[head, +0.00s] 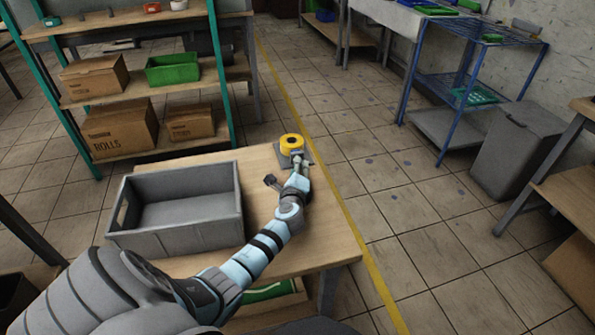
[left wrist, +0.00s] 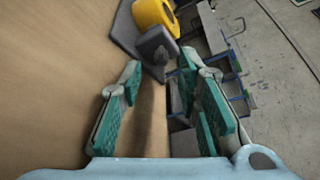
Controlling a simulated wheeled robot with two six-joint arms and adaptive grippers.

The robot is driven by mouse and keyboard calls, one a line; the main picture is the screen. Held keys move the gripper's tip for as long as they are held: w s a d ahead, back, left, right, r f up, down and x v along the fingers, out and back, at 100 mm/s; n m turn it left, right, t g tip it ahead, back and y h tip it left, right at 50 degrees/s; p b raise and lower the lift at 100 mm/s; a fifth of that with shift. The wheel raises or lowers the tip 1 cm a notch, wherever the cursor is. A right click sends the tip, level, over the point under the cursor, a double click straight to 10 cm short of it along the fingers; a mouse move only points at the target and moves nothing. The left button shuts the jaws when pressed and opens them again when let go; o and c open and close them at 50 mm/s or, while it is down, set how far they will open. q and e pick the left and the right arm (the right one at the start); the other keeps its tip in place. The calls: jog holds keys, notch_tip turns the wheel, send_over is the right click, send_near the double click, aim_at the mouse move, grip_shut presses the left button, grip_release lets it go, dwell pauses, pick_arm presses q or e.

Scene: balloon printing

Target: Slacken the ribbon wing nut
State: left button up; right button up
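A yellow ribbon roll (head: 292,142) sits on a grey stand at the far right corner of the wooden table. In the left wrist view the yellow roll (left wrist: 155,14) is at the top, on its grey base (left wrist: 125,32). A grey block-like part (left wrist: 157,46) beside the roll looks like the wing nut; its wings are not clear. My left gripper (head: 297,160) is close to the stand. In the left wrist view its green-padded fingers (left wrist: 160,82) are apart and empty, with the grey part just beyond the tips. My right gripper is not in view.
A grey crate (head: 190,237) stands on the wooden table (head: 257,170), left of my arm. A shelf with cardboard boxes (head: 120,127) and a green bin (head: 172,69) is behind. A blue rack (head: 410,75) and grey bin (head: 492,152) stand right, across open floor.

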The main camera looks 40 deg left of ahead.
pick_arm(q)
jog(key=shift+b+x, duration=0.45)
jog(key=shift+x, duration=0.75)
jog(key=shift+w+a, duration=0.15)
jog(key=shift+w, duration=0.05)
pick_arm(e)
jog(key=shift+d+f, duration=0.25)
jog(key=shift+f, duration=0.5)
pick_arm(q)
jog(key=shift+c, duration=0.2)
